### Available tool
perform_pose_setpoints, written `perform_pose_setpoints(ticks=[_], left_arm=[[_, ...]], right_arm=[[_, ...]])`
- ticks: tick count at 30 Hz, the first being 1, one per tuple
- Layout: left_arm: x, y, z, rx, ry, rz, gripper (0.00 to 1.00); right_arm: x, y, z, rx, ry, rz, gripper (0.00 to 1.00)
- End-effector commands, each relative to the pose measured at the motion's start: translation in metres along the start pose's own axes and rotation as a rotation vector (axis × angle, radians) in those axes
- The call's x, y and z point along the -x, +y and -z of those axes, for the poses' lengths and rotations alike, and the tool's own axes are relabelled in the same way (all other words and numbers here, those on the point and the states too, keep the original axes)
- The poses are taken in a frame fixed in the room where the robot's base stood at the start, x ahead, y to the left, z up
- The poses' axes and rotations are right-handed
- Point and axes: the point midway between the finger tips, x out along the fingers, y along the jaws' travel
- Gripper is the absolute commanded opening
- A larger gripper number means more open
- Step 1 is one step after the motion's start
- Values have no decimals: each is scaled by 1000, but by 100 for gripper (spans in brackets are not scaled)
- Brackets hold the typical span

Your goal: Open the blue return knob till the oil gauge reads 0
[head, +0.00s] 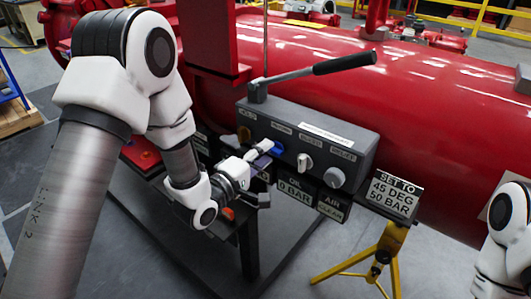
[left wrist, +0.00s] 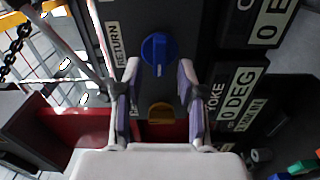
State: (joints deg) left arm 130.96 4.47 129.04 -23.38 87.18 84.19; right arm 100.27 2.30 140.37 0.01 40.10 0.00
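The blue return knob (head: 277,147) is on the front of the grey control box (head: 310,138). In the left wrist view the blue knob (left wrist: 159,48) is beside the RETURN label (left wrist: 119,44). My left gripper (head: 262,152) is close to the knob in the head view. In the left wrist view its two fingers (left wrist: 158,76) are apart, with the knob just beyond and between the tips. I see no clear contact. The oil gauge (head: 295,188) shows 0 BAR. My right gripper is out of view; only part of that arm shows at the right edge.
A white knob (head: 304,162) and a grey knob (head: 334,177) are right of the blue one. A yellow knob (left wrist: 160,113) lies between my left fingers in the wrist view. A black-handled lever (head: 345,63) rises above the box. A sign (head: 393,195) reads 45 DEG, 50 BAR.

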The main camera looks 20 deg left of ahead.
Motion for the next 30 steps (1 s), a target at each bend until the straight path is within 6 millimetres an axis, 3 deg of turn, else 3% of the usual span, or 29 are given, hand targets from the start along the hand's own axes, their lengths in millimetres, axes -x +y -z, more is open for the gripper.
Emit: perform_pose_setpoints(ticks=[9,24,27,29,30], left_arm=[[59,0,1,5,3,2,40],[65,-1,0,2,1,3,40],[69,-17,-5,14,-8,48,40],[75,-42,-15,26,-26,114,40],[83,-64,-23,35,-37,177,40]], right_arm=[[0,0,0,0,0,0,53],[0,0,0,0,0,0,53],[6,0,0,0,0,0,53],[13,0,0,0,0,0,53],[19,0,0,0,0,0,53]])
